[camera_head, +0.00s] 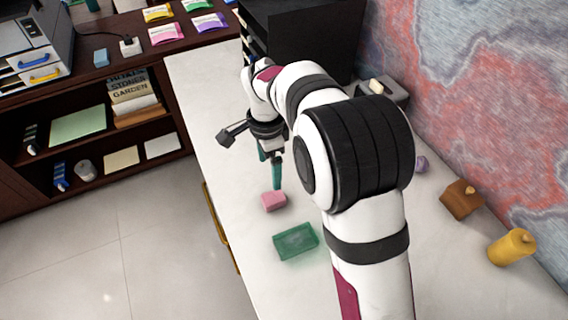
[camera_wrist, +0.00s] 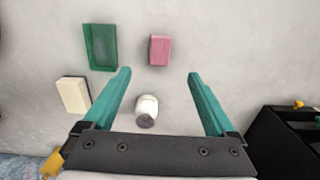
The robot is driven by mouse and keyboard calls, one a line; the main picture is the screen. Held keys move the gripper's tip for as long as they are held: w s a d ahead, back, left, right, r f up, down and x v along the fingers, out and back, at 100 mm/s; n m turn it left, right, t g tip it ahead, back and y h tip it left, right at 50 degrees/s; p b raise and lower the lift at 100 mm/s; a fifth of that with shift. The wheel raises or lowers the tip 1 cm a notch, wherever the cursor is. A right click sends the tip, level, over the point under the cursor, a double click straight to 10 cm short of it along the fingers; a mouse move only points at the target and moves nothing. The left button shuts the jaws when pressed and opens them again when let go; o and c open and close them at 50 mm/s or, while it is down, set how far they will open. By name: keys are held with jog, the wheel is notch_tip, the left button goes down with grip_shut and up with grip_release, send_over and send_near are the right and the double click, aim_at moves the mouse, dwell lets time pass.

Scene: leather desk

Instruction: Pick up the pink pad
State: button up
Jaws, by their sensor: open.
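My gripper (camera_head: 275,184) has teal fingers and hangs near the pad in the head view. In the wrist view my gripper (camera_wrist: 159,73) has its two fingers spread wide with nothing held. My arm hides part of the desk in the head view.
A green tray (camera_head: 296,241) lies near the pad; it also shows in the wrist view (camera_wrist: 113,47). The wrist view has a cream block (camera_wrist: 73,95) and a white round item (camera_wrist: 146,108). A brown block (camera_head: 461,200) and yellow cylinder (camera_head: 511,247) stand right of my arm.

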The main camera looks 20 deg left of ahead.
aim_at(273, 196)
notch_tip(273, 196, down, 13)
jog(key=shift+w+d+r, duration=0.1)
jog(key=shift+w+r, duration=0.05)
jog(key=c, duration=1.4)
jog(key=shift+c, duration=0.2)
notch_tip(273, 196, up, 4)
jog(key=shift+w+d+r, duration=0.1)
jog(key=shift+d+r, duration=0.05)
jog(key=shift+r, duration=0.1)
jog(key=w+d+r, duration=0.1)
jog(key=d+r, duration=0.5)
jog(key=d, duration=0.5)
jog(key=shift+d+r, duration=0.2)
jog(key=shift+r, duration=0.1)
